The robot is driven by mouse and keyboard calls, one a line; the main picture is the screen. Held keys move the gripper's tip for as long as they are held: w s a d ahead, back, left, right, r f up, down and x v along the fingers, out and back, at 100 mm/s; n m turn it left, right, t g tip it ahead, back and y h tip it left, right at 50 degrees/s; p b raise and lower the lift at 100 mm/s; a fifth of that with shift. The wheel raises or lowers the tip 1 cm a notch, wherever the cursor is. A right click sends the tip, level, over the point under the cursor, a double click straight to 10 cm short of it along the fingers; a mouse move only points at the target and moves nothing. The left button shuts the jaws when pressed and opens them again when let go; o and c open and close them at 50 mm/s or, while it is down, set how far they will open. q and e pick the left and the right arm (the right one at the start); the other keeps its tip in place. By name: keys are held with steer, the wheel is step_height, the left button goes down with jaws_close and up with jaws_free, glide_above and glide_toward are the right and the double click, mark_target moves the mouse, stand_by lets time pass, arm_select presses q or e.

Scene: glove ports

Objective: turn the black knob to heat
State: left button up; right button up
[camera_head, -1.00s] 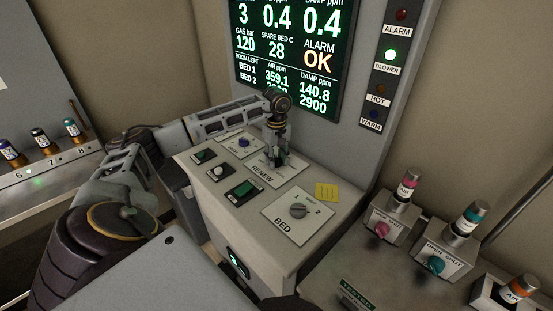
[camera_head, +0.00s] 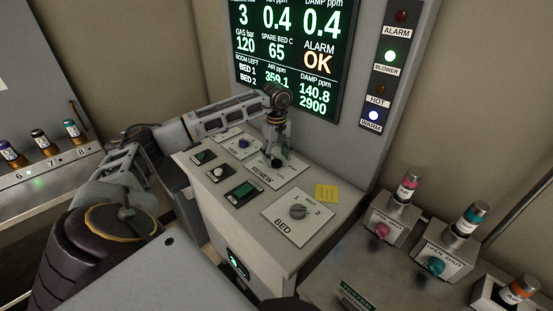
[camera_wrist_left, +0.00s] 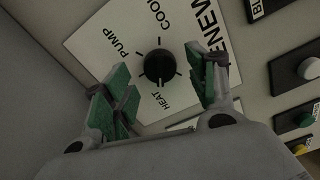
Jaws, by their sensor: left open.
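The black knob (camera_wrist_left: 158,66) sits on the white RENEW plate (camera_wrist_left: 95,40), among the printed words PUMP, COOL and HEAT (camera_wrist_left: 166,99). A small pale mark on the knob appears to face the HEAT side, though it is hard to read. My left gripper (camera_wrist_left: 163,92) is open, with its green-padded fingers on either side of the knob and apart from it. In the head view my left gripper (camera_head: 275,150) points down over the RENEW plate (camera_head: 278,176). My right gripper is out of view.
The display (camera_head: 285,55) stands behind. The blue WARM lamp (camera_head: 373,115) and green BLOWER lamp (camera_head: 390,56) are lit.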

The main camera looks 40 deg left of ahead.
mark_target(276, 160)
arm_select(q)
step_height(276, 160, up, 10)
stand_by(0.6)
stand_by(0.6)
